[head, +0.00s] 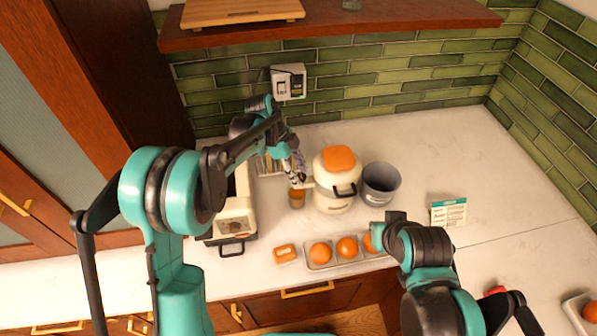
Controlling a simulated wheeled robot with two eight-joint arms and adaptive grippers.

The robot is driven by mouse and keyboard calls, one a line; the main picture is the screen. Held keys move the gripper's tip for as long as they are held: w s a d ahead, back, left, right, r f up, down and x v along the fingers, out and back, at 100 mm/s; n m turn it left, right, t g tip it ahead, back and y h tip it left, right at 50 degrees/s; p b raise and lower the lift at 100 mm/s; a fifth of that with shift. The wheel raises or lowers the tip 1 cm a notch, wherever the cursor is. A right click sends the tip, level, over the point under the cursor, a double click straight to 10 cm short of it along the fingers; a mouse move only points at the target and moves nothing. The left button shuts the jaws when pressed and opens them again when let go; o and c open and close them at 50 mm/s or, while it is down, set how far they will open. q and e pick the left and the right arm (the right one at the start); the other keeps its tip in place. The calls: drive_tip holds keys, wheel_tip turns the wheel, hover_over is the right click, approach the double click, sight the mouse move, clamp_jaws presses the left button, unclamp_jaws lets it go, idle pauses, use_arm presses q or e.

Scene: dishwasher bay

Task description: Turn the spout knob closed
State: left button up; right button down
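A white dispenser (332,203) with an orange lid (339,158) and a dark handle stands on the counter. A small pale spout (308,186) sticks out of its left side, above a small amber cup (297,200). My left gripper (297,176) is at the spout, its fingers pointing down. The knob is too small and too covered by the fingers to make out. I cannot tell whether the fingers touch it or how far they are closed. My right arm's end (382,230) is over the counter's front, right of the dispenser; its fingers are not clear.
A grey bucket (381,184) stands right of the dispenser. A white appliance (236,216) is at the left. A tray (333,261) of oranges lies in front, beside an orange-topped box (285,253). A card (448,212) stands at the right. A wooden shelf (340,22) hangs above.

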use_arm(q)
drive_tip(key=shift+r, duration=0.1)
drive_tip(key=v, duration=1.1)
drive_tip(key=shift+a+r, duration=0.2)
drive_tip(key=shift+r, duration=0.15)
